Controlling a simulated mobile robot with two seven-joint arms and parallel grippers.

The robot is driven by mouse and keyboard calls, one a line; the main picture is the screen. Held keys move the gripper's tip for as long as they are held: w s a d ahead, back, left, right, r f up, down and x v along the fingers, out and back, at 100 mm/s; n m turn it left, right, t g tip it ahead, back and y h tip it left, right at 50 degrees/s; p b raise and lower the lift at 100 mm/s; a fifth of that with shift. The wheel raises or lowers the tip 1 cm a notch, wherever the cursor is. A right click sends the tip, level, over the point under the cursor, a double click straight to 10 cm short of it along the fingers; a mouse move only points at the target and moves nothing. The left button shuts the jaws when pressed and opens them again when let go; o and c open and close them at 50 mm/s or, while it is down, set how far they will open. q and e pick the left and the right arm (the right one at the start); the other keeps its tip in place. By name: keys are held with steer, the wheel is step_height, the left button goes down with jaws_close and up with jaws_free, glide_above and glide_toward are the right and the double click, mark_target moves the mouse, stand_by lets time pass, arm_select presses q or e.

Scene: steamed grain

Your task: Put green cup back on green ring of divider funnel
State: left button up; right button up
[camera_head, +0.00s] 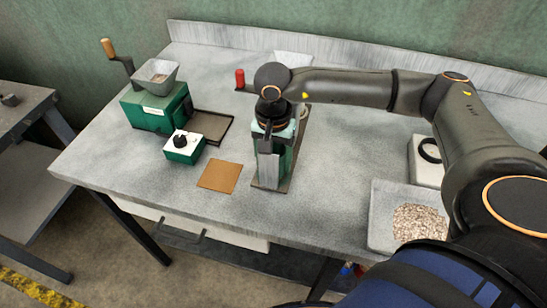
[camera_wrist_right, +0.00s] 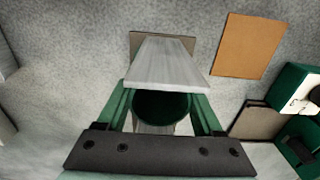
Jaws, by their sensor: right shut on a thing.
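The divider funnel (camera_head: 288,150) stands upright on a dark base plate in the middle of the table, with green sides and a slanted grey metal plate (camera_head: 268,172) at its front. My right gripper (camera_head: 266,142) is over its top, pointing down and shut on the green cup. In the right wrist view a round, dark green opening, seemingly the green cup (camera_wrist_right: 162,106), shows below the grey plate (camera_wrist_right: 160,63) and between green side pieces. The green ring cannot be made out. Whether the cup touches the ring is hidden. My left gripper is out of view.
A brown square mat (camera_head: 220,177) lies left of the divider. A green control box (camera_head: 184,148) and a green hand-crank mill (camera_head: 158,108) stand further left. A red cylinder (camera_head: 240,78) is behind. A grain tray (camera_head: 383,215) and a white scale (camera_head: 424,172) are at the right.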

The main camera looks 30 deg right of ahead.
steer(key=shift+f, duration=0.2)
steer(key=o, duration=1.4)
steer(key=shift+c, duration=0.2)
steer(key=shift+r, duration=0.15)
steer(key=shift+r, duration=0.25)
step_height(320, 180, up, 12)
steer(key=b, duration=0.1)
steer(key=shift+f, duration=0.15)
